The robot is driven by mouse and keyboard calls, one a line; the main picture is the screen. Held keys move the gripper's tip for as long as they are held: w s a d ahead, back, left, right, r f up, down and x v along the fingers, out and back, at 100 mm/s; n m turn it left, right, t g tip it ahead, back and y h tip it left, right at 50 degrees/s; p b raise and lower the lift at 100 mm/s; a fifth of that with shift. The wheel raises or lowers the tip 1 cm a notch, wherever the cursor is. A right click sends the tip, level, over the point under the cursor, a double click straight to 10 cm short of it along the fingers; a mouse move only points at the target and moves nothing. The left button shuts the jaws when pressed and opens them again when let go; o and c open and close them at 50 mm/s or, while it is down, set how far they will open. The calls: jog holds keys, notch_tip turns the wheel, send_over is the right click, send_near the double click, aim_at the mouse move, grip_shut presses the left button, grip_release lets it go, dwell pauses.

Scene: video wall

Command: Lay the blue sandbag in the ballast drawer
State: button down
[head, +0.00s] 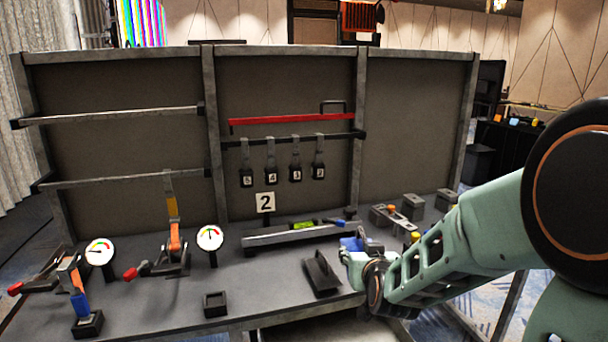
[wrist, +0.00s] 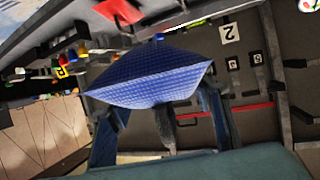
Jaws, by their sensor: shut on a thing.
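The blue sandbag (wrist: 150,78) fills the middle of the wrist view, a quilted blue bag with pointed corners. My gripper (head: 357,250) is shut on it, with a finger on each side in the wrist view. In the head view only a small blue part of the bag (head: 350,243) shows at the gripper, above the right part of the workbench. A pale surface (head: 335,332) shows below the bench's front edge; I cannot tell whether it is the ballast drawer. No drawer is clearly seen.
A black block with a handle (head: 320,274) lies on the bench just left of my gripper. A metal rail (head: 290,235) with a green level (head: 303,224) is behind. Lever clamps (head: 172,258) and gauges (head: 210,238) stand left. Small blocks (head: 412,207) stand right.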

notch_tip(320, 180, up, 18)
jog(key=p, duration=1.6)
jog(key=shift+w+d, duration=0.1)
jog(key=shift+f, duration=0.1)
dwell(0.5)
